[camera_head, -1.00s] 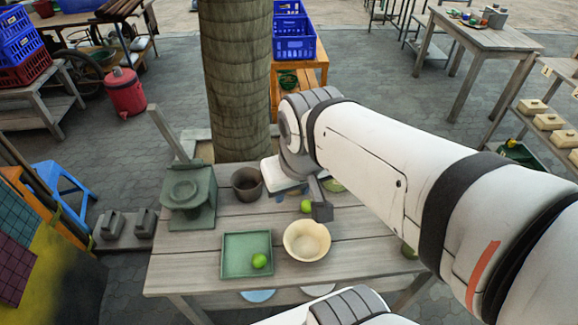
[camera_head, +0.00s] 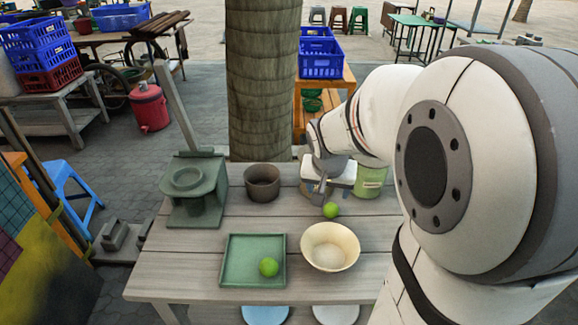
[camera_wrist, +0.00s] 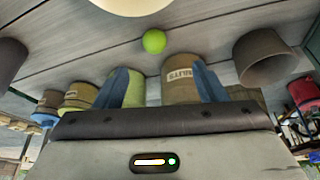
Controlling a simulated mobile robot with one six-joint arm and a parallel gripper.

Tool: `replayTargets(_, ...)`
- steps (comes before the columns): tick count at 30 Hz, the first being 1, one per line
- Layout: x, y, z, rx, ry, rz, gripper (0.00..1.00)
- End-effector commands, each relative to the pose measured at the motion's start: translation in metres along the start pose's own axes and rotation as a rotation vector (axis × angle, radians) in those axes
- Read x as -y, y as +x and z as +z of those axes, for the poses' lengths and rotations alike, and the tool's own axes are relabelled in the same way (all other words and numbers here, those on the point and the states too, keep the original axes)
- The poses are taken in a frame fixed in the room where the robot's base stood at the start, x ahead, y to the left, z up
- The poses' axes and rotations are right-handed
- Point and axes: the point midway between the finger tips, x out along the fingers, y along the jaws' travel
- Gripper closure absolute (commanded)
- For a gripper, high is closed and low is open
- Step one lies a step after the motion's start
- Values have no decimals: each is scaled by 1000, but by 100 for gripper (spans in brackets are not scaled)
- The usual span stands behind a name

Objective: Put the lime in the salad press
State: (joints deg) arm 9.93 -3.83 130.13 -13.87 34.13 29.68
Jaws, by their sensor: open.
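One lime (camera_head: 331,210) lies on the table between a cream bowl and my gripper. A second lime (camera_head: 268,267) lies in a square green tray (camera_head: 238,281). The salad press (camera_head: 194,205), grey-green with a round cup and a raised lever (camera_head: 176,105), stands at the table's left. My gripper (camera_head: 321,190) is low over the table, just behind the first lime. In the wrist view my gripper (camera_wrist: 164,77) has its blue fingers apart and holds nothing; that lime (camera_wrist: 154,41) shows beyond the fingertips, roughly between them.
The cream bowl (camera_head: 330,258) stands in front of the near lime. A dark pot (camera_head: 262,183) stands between press and gripper. A green can (camera_head: 370,182) is close right of my gripper. A tree trunk (camera_head: 263,80) rises behind the table.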

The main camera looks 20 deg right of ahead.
Motion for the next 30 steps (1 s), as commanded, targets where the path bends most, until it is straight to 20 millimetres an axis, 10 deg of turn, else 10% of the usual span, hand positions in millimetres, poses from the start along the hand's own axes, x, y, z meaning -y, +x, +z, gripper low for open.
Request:
replayTargets(3, -4, 41, -3, -6, 45, 12, 36)
replayTargets(30, -12, 131, -14, -13, 73, 17, 36)
